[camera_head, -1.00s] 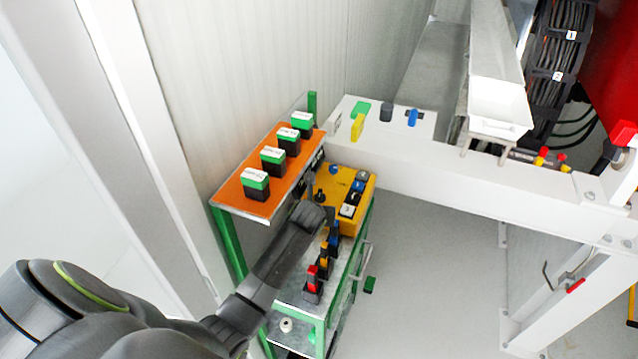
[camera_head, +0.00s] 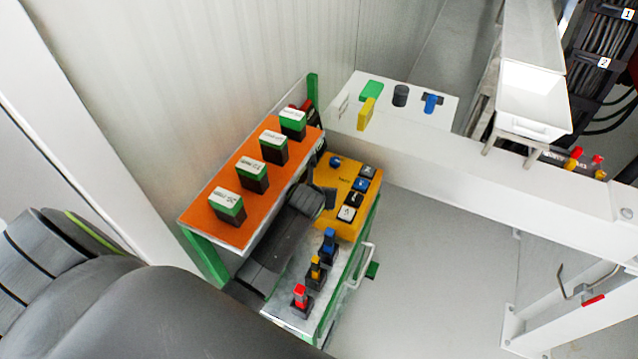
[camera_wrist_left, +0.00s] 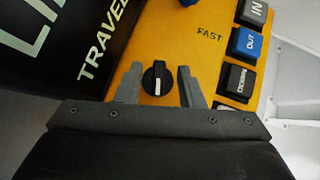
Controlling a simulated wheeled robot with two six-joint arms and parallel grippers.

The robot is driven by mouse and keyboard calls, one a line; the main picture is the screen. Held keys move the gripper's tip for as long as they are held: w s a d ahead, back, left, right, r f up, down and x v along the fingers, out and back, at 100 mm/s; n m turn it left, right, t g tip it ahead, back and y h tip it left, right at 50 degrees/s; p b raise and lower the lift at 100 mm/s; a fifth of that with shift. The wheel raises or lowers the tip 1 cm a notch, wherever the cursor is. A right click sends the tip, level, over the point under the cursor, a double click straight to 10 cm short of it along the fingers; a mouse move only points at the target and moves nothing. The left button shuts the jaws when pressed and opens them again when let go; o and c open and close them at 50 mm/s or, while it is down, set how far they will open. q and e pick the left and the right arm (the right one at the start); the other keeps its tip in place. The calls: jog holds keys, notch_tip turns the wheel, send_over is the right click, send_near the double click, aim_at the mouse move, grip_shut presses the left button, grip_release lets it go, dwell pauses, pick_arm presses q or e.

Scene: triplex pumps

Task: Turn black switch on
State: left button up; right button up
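The black switch (camera_wrist_left: 157,78) is a round knob with a white mark, on a yellow control panel (camera_wrist_left: 215,68). The panel also shows in the head view (camera_head: 338,175). In the left wrist view my left gripper (camera_wrist_left: 160,88) is open, with one finger on each side of the knob. Gaps show between the fingers and the knob. In the head view my left gripper (camera_head: 321,182) reaches over the left part of the panel, and I cannot make out the knob there. My right gripper is not in view.
An orange shelf (camera_head: 207,207) with several green-and-black blocks stands left of the panel. Red, yellow and blue levers (camera_head: 315,268) stand in front of it. A blue OUT button (camera_wrist_left: 246,44) lies right of the knob.

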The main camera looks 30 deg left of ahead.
pick_arm(q)
jog(key=shift+s, duration=0.2)
jog(key=shift+c, duration=1)
grip_shut()
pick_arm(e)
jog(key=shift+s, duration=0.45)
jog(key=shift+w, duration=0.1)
pick_arm(q)
jog(key=n+y, duration=0.1)
jog(key=n+g+y, duration=0.1)
jog(key=n, duration=0.1)
jog(key=n+g+y, duration=0.1)
jog(key=shift+w+d+r+n, duration=0.1)
jog(key=shift+w+d+n, duration=0.15)
jog(key=shift+d+n, duration=0.05)
jog(key=n+g+y, duration=0.2)
jog(key=n, duration=0.2)
jog(key=shift+w, duration=0.1)
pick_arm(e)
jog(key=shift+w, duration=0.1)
pick_arm(q)
jog(key=shift+g, duration=0.3)
